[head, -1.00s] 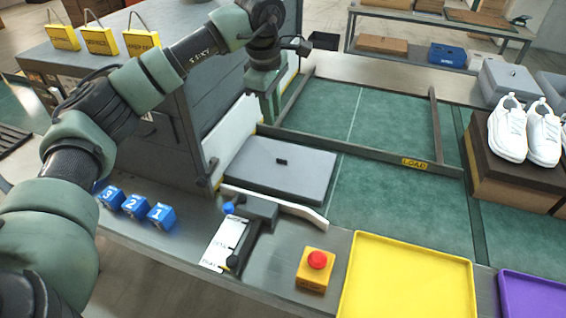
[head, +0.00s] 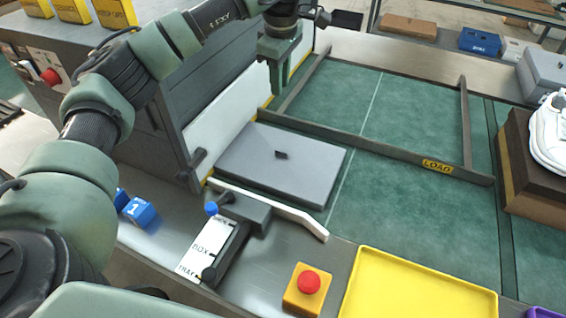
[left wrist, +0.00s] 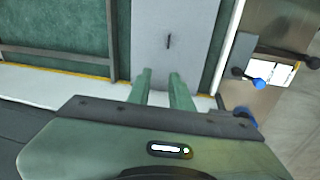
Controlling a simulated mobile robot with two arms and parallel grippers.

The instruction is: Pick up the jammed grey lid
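The grey lid (head: 313,178) lies flat on the green belt beside the machine's white panel, with a small dark handle (head: 281,154) on top. A pale diverter arm (head: 285,212) lies along its near side. The lid (left wrist: 172,60) also shows in the left wrist view, beyond the fingers, its handle upright in the picture. My left gripper (head: 278,88) points down past the lid's far side, above and apart from it. In the left wrist view its two fingers (left wrist: 160,75) stand apart with nothing between them. My right gripper is not in view.
A lever unit with a blue knob (head: 211,208) and a red button on a yellow box (head: 308,283) stand in front. A yellow tray (head: 415,255) is at the bottom right. A dark bar marked LOAD (head: 400,162) crosses the belt. White shoes (head: 551,135) stand on a box at right.

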